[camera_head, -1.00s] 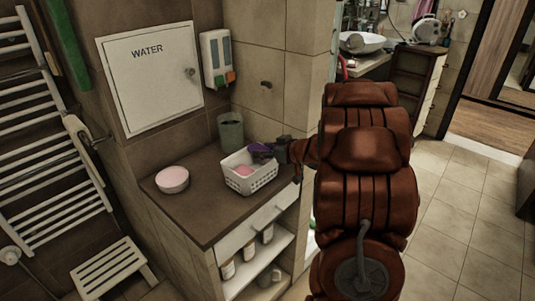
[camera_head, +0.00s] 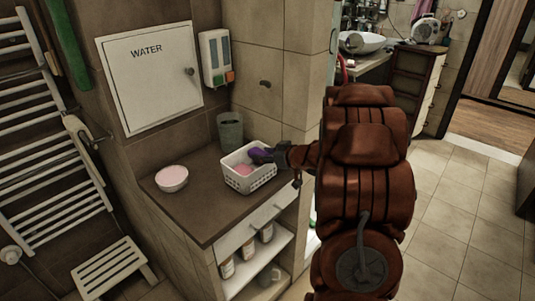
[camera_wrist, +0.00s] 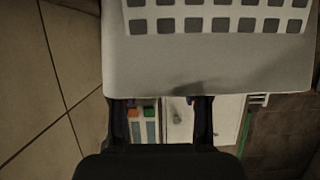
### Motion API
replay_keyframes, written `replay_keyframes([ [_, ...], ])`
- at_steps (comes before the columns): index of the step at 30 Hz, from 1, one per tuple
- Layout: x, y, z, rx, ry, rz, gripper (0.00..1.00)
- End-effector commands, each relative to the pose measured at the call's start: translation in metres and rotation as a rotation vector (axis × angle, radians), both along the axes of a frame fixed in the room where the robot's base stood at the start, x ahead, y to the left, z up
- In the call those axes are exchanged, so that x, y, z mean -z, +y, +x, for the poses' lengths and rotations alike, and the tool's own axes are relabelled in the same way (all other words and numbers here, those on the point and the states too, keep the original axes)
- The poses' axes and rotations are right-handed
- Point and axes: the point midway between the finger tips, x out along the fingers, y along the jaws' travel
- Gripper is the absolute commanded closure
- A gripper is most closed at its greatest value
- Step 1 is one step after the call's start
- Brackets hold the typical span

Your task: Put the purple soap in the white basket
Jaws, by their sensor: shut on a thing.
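The white basket (camera_head: 252,182) stands on the brown counter, with a pink soap (camera_head: 243,170) inside. The purple soap (camera_head: 259,155) is at the basket's right rear, low at its rim. My gripper (camera_head: 270,156) reaches in from the right and is shut on the purple soap. I cannot tell whether the soap touches the basket. In the wrist view a pale surface with rows of square holes, apparently the basket (camera_wrist: 190,60), fills the upper part. My gripper's fingers (camera_wrist: 161,108) show below it, and the soap is not visible there.
A pink-filled white bowl (camera_head: 172,179) stands left of the basket. A grey-green cup (camera_head: 230,131) stands behind it by the wall. A soap dispenser (camera_head: 216,58) hangs above. The front of the counter (camera_head: 205,215) is clear.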

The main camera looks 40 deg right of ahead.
Motion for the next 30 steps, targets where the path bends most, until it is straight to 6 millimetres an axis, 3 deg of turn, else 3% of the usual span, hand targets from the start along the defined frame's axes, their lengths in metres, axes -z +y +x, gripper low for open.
replay_keyframes([
  [4, 0.006, 0.001, 0.001, -0.002, 0.009, 0.001, 0.43],
  [12, 0.004, 0.001, -0.001, -0.001, 0.009, 0.000, 0.43],
  [17, -0.011, 0.001, -0.001, -0.002, 0.006, -0.003, 0.43],
  [30, -0.035, -0.015, -0.062, 0.004, 0.006, -0.003, 0.43],
])
